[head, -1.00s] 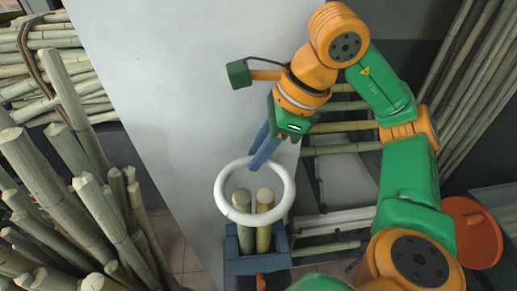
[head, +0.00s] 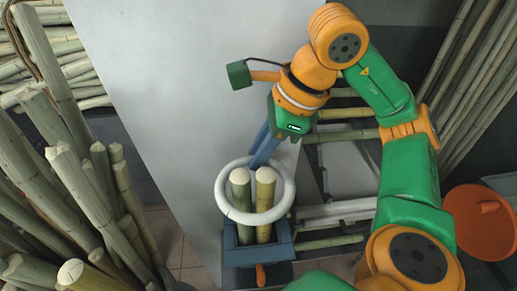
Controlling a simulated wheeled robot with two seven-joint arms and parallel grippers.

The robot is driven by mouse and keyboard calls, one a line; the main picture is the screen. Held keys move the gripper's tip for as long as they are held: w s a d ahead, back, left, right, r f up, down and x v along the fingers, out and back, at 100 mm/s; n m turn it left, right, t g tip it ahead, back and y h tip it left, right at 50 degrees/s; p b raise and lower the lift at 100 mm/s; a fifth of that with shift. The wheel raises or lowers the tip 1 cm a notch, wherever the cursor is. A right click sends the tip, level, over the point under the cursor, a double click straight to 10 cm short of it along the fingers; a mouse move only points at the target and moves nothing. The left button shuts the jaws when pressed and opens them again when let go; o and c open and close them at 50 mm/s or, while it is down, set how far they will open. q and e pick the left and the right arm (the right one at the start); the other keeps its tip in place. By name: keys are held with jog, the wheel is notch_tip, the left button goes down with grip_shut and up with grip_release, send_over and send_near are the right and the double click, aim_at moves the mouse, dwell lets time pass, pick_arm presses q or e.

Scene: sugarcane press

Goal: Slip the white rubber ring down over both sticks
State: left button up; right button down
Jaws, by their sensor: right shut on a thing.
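The white rubber ring (head: 221,190) is held roughly level by my right gripper (head: 259,160), whose blue fingers are shut on its far side. Two upright sticks, a greenish one (head: 241,195) on the left and a yellower one (head: 264,197) on the right, stand side by side in a blue-grey holder (head: 240,256). Both stick tops show inside the ring's opening, and its near rim crosses in front of them. The ring appears to be around both, near their upper parts, above the holder. Its exact height is hard to tell. My left gripper is not in view.
A pale grey panel (head: 150,100) stands behind and left of the holder. Many cane stalks (head: 75,185) crowd the left, and more lean at the upper right (head: 480,80). A grey frame with cane rungs (head: 340,160) is right of the ring. An orange round part (head: 484,225) is at far right.

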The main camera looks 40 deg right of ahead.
jog(key=shift+w+a, duration=0.1)
jog(key=shift+a, duration=0.05)
jog(key=c, duration=0.7)
grip_release()
jog(key=shift+o, duration=1.8)
jog(key=shift+s+a+r, duration=0.1)
jog(key=shift+s+r, duration=0.05)
jog(key=shift+s, duration=0.05)
jog(key=shift+r, duration=0.15)
